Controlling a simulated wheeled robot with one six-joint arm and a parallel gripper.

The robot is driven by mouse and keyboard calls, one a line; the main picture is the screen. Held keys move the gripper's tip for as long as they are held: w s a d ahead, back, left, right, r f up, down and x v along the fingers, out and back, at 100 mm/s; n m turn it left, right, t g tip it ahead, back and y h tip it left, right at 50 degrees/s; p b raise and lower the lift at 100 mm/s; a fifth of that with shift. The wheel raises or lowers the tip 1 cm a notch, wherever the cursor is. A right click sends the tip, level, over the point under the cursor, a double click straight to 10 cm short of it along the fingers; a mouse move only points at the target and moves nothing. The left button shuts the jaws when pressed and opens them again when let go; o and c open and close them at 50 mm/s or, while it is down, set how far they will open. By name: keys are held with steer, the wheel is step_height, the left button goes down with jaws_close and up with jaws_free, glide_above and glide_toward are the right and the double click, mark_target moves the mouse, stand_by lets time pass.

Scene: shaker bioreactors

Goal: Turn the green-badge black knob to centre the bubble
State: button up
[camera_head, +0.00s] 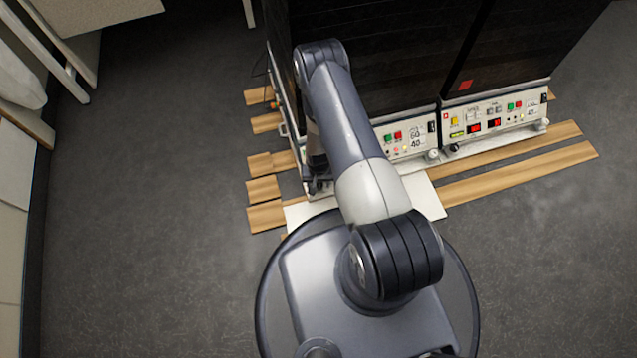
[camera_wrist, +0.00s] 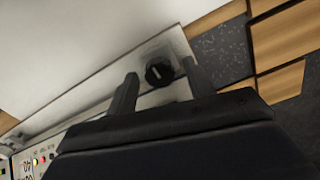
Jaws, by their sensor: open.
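A black round knob (camera_wrist: 158,73) with a pale line across its face sits on a light grey panel in the wrist view. My gripper (camera_wrist: 160,68) is open, with one finger to the left of the knob and one to the right. The knob shows between the fingertips, with a visible gap on each side; I cannot tell the depth. No green badge shows beside this knob, and no bubble is in view. In the head view my arm covers this corner of the machine and hides the knob.
Two dark shaker cabinets with white control panels (camera_head: 497,115) stand side by side. Wooden planks (camera_head: 520,165) and a white board (camera_head: 424,195) lie on the grey floor below. The floor at left (camera_head: 150,200) is clear. Lit buttons (camera_wrist: 40,160) show at the wrist view's lower left.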

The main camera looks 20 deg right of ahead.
steer(key=shift+c, duration=0.5)
steer(key=c, duration=0.9)
steer(key=shift+o, duration=0.2)
steer(key=shift+n, duration=0.4)
steer(key=n+b, duration=0.2)
steer(key=shift+f+n, duration=0.15)
steer(key=shift+n, duration=0.15)
steer(key=n+b, duration=0.2)
steer(key=n, duration=0.3)
steer(key=shift+n, duration=0.4)
